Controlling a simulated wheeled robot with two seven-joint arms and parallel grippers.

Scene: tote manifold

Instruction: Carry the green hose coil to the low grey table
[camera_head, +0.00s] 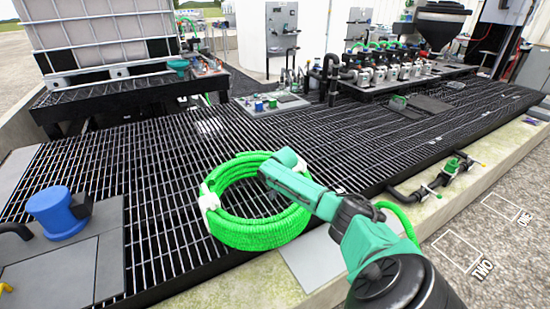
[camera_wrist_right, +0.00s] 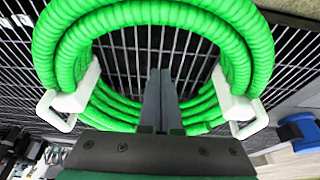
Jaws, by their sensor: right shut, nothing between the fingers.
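The green hose coil (camera_head: 255,230) lies on the black grating, with white clips on its sides. My right arm reaches over its right side from the lower right. In the right wrist view the coil (camera_wrist_right: 150,14) spans the upper part, with a white clip on each side. My right gripper (camera_wrist_right: 160,72) shows there with its two dark fingers together, empty, in front of the coil's open middle. I cannot pick out the low grey table with certainty. My left gripper is not in view.
Grey plates (camera_head: 80,270) with a blue round device (camera_head: 55,210) are at the left. A large caged white tank (camera_head: 100,35) stands at the back left. A row of valves (camera_head: 390,68) runs along the back right. The grating left of the coil is clear.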

